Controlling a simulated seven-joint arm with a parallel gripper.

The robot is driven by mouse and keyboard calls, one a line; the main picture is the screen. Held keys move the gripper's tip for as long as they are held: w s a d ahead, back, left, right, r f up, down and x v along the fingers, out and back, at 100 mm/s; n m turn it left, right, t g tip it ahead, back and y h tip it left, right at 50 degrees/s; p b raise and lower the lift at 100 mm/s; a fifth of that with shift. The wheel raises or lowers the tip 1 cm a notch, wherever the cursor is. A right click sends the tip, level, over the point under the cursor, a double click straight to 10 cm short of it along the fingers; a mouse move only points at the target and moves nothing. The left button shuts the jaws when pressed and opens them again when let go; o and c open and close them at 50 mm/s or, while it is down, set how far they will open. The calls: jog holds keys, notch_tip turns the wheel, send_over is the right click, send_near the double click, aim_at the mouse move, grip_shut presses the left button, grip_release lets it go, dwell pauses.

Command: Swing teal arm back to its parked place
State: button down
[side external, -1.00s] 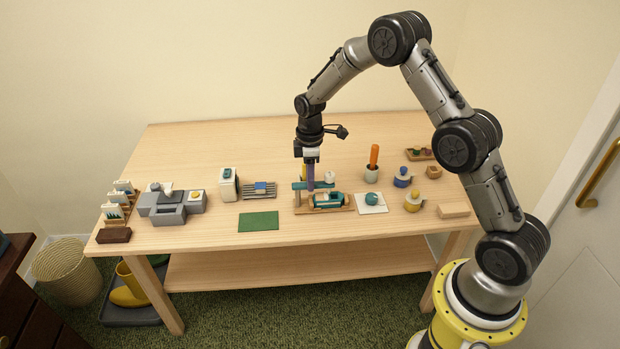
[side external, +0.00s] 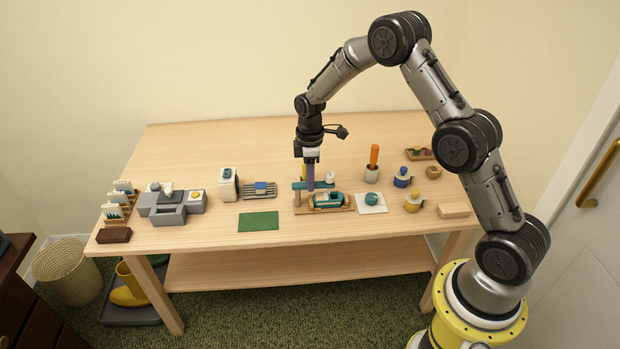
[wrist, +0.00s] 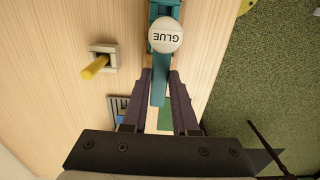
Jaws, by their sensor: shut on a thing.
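The teal arm (wrist: 159,88) is a narrow bar, with a round white part marked GLUE (wrist: 165,35) at its far end in the wrist view. In the side view the teal arm (side external: 299,185) lies level above a wooden base (side external: 341,208), which carries a teal and white piece (side external: 327,200). My gripper (wrist: 161,74) has its dark purple fingers on either side of the bar, shut on it. In the side view my gripper (side external: 310,186) points straight down and hides part of the arm.
A slatted rack (side external: 260,195) and a green mat (side external: 258,221) are to the left. A white tile (side external: 370,209) with a teal item and a pot with an orange handle (side external: 374,157) are to the right. The table's back is clear.

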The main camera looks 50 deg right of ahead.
jog(key=shift+a+m, duration=0.1)
jog(key=shift+m, duration=0.2)
jog(key=shift+a+r+m, duration=0.1)
jog(key=shift+a+m, duration=0.65)
jog(key=shift+m, duration=2.15)
jog(key=shift+a+f+m, duration=0.1)
jog(key=shift+a+m, duration=0.7)
jog(key=shift+m, duration=2.1)
jog(key=shift+a+r+m, duration=0.1)
jog(key=shift+a+m, duration=0.65)
jog(key=shift+m, duration=2.15)
jog(key=shift+w, duration=0.1)
jog(key=c, duration=0.7)
grip_release()
notch_tip(320, 180, up, 14)
jog(key=shift+f, duration=0.15)
